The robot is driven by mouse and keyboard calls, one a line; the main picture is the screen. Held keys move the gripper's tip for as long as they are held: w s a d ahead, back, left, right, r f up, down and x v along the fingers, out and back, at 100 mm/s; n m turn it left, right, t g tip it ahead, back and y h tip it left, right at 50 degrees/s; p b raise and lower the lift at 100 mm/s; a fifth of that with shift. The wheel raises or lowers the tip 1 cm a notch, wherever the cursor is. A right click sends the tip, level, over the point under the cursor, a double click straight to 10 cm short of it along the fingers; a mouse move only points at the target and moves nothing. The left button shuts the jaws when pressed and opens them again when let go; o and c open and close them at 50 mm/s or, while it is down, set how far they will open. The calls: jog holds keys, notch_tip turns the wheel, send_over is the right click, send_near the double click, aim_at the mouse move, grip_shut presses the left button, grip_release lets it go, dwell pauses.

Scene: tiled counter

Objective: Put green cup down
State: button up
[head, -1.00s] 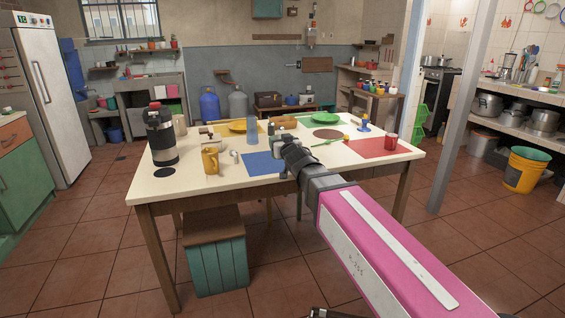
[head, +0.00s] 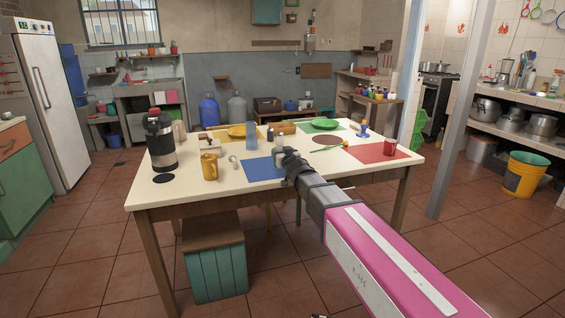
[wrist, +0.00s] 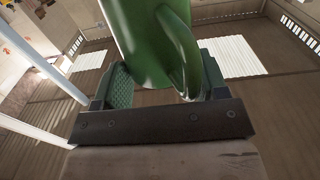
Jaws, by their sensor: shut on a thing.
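My gripper (head: 289,160) reaches over the near side of the cream table (head: 215,185), just right of the blue mat (head: 260,169). In the wrist view, the gripper (wrist: 165,84) is shut on a green cup (wrist: 142,40), with a finger on each side of it. The cup's handle (wrist: 183,52) faces the wrist camera. The cup's far end runs out of the wrist view. In the head view the cup is hidden behind my gripper, so its height above the table cannot be told.
A red cup (head: 389,148) stands on the red mat (head: 366,153) at right. A green plate (head: 324,123) lies at the back.

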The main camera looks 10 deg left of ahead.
jog(key=shift+f, duration=1.75)
jog(key=shift+f, duration=0.2)
jog(key=o, duration=1)
